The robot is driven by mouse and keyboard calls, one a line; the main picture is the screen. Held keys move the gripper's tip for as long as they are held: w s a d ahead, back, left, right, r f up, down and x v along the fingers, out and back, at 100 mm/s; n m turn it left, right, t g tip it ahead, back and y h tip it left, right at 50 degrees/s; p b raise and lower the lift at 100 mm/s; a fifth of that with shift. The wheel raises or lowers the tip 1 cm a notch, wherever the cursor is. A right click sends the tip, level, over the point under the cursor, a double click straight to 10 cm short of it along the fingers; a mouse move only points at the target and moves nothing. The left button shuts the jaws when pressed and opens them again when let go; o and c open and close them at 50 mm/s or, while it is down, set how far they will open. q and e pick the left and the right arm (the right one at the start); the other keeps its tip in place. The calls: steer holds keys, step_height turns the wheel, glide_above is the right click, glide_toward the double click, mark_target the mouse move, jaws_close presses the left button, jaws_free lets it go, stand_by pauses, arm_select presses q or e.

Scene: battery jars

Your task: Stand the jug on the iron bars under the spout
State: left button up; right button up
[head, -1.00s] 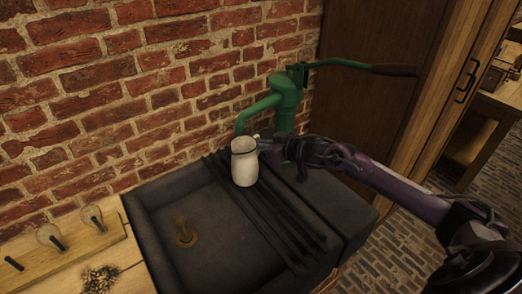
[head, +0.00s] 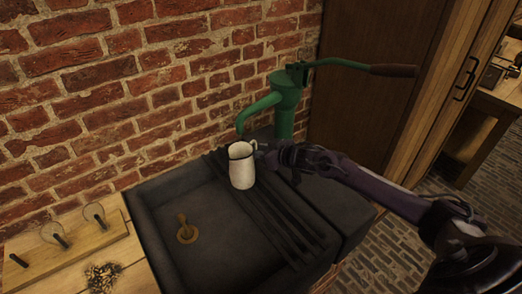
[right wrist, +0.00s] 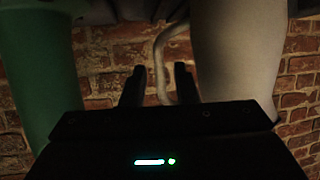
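A cream enamel jug (head: 242,170) with a dark rim stands upright on the dark iron bars (head: 285,226), near their back end. The green pump's spout (head: 243,126) ends just above the jug's mouth in the head view. My right gripper (head: 263,158) is at the jug's right side, by its handle. In the right wrist view the jug (right wrist: 240,50) is at the right, and its handle (right wrist: 160,75) lies between my two fingers with gaps on both sides. The jug's base contact is hard to make out. My left gripper is not in view.
The dark sink (head: 222,262) has a brass plug (head: 187,231) in its basin. The pump body (head: 285,105) with its long lever stands behind, against the brick wall. A wooden rack with glass bulbs (head: 70,240) is at the left. The basin is otherwise clear.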

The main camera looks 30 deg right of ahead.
steer(key=shift+v, duration=6.05)
